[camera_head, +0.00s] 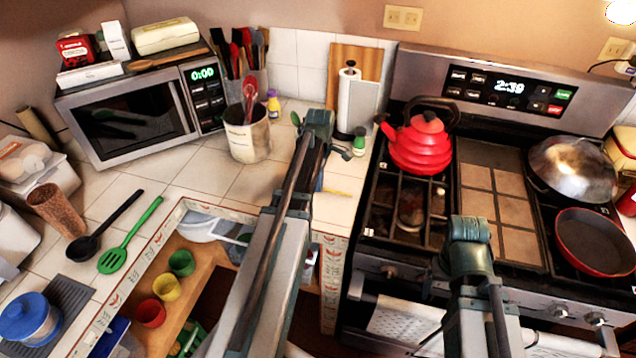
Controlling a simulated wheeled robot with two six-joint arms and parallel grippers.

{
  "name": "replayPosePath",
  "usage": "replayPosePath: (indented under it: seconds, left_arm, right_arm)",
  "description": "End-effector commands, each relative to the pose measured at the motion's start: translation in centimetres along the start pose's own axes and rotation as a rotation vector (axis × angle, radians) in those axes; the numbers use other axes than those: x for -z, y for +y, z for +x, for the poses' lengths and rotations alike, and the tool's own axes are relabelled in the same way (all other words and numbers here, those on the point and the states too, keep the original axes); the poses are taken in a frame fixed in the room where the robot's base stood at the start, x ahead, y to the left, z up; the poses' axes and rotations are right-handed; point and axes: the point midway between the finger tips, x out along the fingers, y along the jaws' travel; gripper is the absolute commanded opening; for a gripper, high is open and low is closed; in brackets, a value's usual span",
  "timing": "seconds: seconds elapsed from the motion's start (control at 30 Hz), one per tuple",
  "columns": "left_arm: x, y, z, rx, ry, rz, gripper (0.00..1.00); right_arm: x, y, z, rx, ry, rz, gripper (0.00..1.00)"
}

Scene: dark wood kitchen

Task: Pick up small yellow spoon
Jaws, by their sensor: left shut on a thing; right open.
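The small yellow spoon (338,193) shows as a thin yellow strip low over the tiled counter, just right of my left forearm. My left gripper (319,186) is mostly hidden behind my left arm. It is shut at the near end of the yellow strip. The rest of the spoon is hidden, and I cannot tell whether it touches the counter. My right arm reaches up in front of the stove, and its gripper fingers are not visible.
A red kettle (418,145) and a red pan (592,243) are on the stove. A paper towel roll (355,105), a small green-capped bottle (359,142) and a utensil crock (247,137) stand behind. A black ladle (90,240) and green slotted spoon (122,252) lie left. An open drawer (195,262) is below.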

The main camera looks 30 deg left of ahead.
Motion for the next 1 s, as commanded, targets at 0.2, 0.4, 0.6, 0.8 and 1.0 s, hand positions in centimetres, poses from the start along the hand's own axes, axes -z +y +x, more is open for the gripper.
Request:
replayPosePath:
  seconds: [0.2, 0.4, 0.6, 0.8, 1.0]
  left_arm:
    - [0.0, 0.0, -3.1, 0.000, 0.000, 0.001, 0.00]
    - [-1.9, -3.9, -3.3, 0.000, -0.001, 0.003, 0.00]
    - [-4.3, -8.4, -3.8, 0.000, 0.000, 0.004, 0.00]
    - [-6.2, -11.7, -4.1, 0.000, 0.000, 0.002, 0.00]
    - [-7.3, -13.5, -4.3, 0.000, 0.000, 0.001, 0.00]
  right_arm:
    - [-0.2, 0.3, -3.1, 0.000, 0.000, 0.000, 0.81]
    - [-0.2, 0.3, -3.3, 0.000, 0.000, 0.000, 0.81]
    - [-0.2, 0.4, -3.8, 0.000, 0.000, 0.000, 0.81]
    - [-0.2, 0.4, -4.1, 0.000, 0.000, 0.000, 0.81]
    - [-0.2, 0.4, -4.2, 0.000, 0.000, 0.000, 0.81]
